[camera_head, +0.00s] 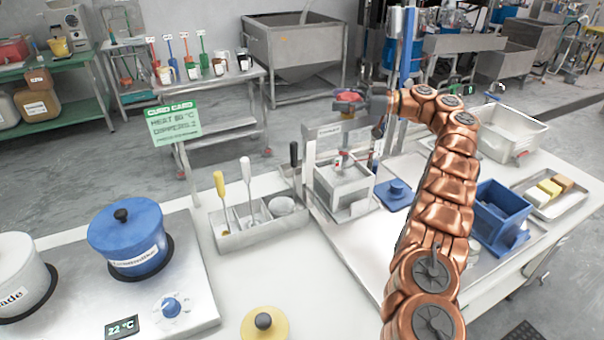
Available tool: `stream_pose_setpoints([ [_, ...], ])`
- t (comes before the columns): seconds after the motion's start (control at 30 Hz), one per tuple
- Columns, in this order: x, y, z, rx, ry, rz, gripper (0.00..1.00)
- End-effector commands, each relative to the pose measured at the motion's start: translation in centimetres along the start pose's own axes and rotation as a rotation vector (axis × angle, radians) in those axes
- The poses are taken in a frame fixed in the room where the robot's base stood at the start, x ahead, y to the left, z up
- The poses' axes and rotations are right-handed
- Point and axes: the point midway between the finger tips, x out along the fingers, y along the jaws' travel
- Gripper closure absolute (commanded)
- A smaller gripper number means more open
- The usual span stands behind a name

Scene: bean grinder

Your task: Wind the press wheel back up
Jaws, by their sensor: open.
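The press (324,132) stands near the middle of the worktable, with a metal frame and a screw going down to a pale square box (345,188). Its red wheel (350,96) sits on top of the frame. My copper arm reaches in from the lower right, and my dark gripper (366,104) is at the wheel's right side, pointing left. The gripper is open. It overlaps part of the wheel in this view, and I cannot tell whether the fingers touch the rim.
A blue pot (128,236) stands on the hob at the left. A grey caddy (250,222) of utensils sits left of the press. A blue box (500,212) and a tray of blocks (543,205) lie right of my arm. A green sign (174,122) stands behind.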

Motion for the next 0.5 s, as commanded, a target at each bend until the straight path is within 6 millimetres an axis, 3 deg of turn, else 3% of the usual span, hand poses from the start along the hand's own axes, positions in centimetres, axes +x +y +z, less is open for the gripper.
stream_pose_setpoints([
  [0.5, 0.18, 0.23, 0.57, 0.0, 0.002, 0.123, 0.2],
])
